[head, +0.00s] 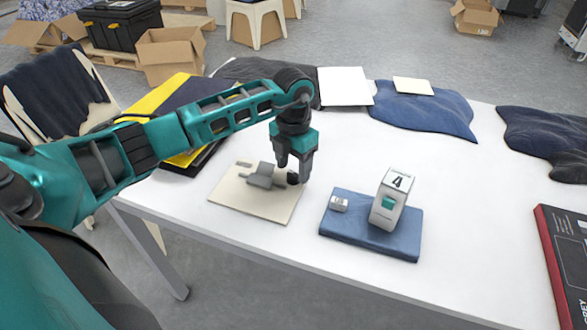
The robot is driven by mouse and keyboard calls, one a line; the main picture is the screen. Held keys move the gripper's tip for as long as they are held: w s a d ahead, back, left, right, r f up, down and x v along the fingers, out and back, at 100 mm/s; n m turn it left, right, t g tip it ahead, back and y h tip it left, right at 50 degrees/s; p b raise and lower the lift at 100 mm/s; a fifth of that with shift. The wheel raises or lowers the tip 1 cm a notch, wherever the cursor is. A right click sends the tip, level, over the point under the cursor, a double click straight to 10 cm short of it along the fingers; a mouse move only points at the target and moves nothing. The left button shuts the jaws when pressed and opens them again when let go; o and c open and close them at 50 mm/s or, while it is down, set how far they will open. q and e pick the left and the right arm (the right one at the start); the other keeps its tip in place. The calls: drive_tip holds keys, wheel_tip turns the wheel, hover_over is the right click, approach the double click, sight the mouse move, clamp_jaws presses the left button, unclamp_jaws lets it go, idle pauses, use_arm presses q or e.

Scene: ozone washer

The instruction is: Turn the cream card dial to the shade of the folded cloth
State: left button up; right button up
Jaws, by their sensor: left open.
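The cream card (240,204) lies flat on the white table, left of the middle. A grey block-like part (262,176) sits on it, with a small dark knob (292,178) at its right end. My left gripper (294,172) points down over the card's right side, open, its fingers close around or just above the knob. I cannot tell whether they touch it. The dial's shade marking is too small to read. A blue folded cloth (345,237) lies right of the card, bearing a white box marked 4 (390,200) and a small grey piece (338,203).
Dark blue cloths lie at the back (435,115) and right (550,135) of the table. A white sheet (345,85) lies at the back, and a red-edged dark book (568,255) at the right edge. Yellow and dark folders (160,100) lie behind my left arm. The front table strip is clear.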

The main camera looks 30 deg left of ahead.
use_arm(q)
drive_tip(key=shift+f, duration=0.6)
drive_tip(key=c, duration=1)
